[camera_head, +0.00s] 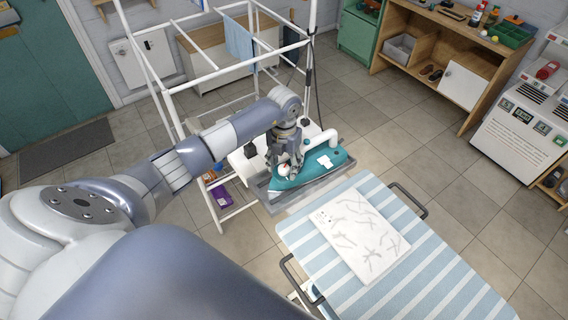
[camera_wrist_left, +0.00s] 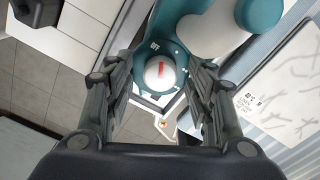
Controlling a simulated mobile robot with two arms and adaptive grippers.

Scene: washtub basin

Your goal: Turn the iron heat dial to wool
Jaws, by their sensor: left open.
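A teal iron (camera_head: 316,165) with a white handle rests on a grey tray at the end of the ironing board. Its heat dial (camera_wrist_left: 160,73) is a round white knob with a red mark pointing up in the left wrist view. Small printed marks sit around the dial; I cannot read which setting the red mark meets. My left gripper (camera_head: 284,167) is over the iron's near left part. In the left wrist view its open fingers stand on either side of the dial, with gaps showing; whether they touch it is unclear. My right gripper is not in view.
The striped ironing board (camera_head: 455,285) carries a white sheet with grey marks (camera_head: 362,235), right of the iron. A white pipe-frame rack (camera_head: 230,43) stands behind my left arm. A wooden shelf unit (camera_head: 420,50) is at the back right. Tiled floor is open between.

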